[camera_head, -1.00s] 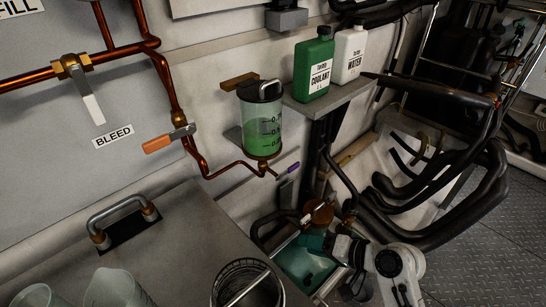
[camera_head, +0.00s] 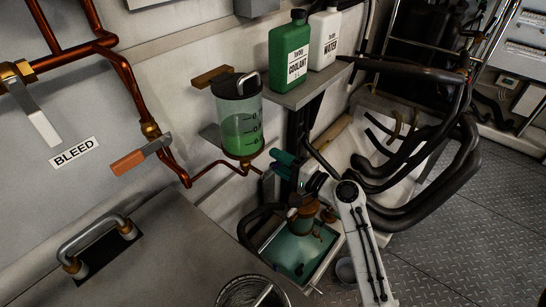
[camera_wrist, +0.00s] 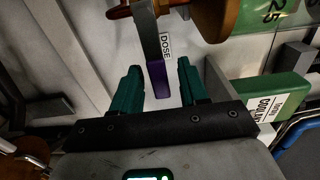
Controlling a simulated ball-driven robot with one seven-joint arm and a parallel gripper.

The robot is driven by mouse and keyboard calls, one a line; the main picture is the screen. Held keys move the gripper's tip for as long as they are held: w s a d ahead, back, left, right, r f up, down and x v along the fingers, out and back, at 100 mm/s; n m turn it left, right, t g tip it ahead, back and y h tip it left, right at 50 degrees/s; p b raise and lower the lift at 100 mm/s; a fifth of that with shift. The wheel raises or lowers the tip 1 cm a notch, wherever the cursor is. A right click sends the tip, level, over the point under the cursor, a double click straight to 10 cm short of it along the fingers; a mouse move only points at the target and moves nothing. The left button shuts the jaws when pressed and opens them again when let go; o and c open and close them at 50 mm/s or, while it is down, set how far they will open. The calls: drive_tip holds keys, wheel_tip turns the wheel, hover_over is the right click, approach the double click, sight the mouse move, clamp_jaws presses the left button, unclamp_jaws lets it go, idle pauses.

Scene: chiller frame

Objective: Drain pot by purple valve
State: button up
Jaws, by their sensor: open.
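The clear pot (camera_head: 240,128) with green liquid hangs on the wall in the head view. A copper pipe leads from its base. In the wrist view the purple valve handle (camera_wrist: 159,79) points down from a metal stem, beside a DOSE label (camera_wrist: 166,46). My gripper (camera_wrist: 158,68) is open, one teal finger on each side of the handle. The handle's end lies between the fingers in the picture; I cannot tell whether they touch it. In the head view my gripper (camera_head: 270,166) is just right of the pot's base and the purple handle is not discernible.
A shelf (camera_head: 310,90) right of the pot holds a green coolant bottle (camera_head: 289,55) and a white water bottle (camera_head: 323,38). An orange-handled valve (camera_head: 140,154) sits left. A teal-bottomed tray (camera_head: 335,250) lies below. Black hoses (camera_head: 440,185) loop at right.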

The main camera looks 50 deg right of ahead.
drive_tip(key=shift+w, duration=1.05)
clamp_jaws()
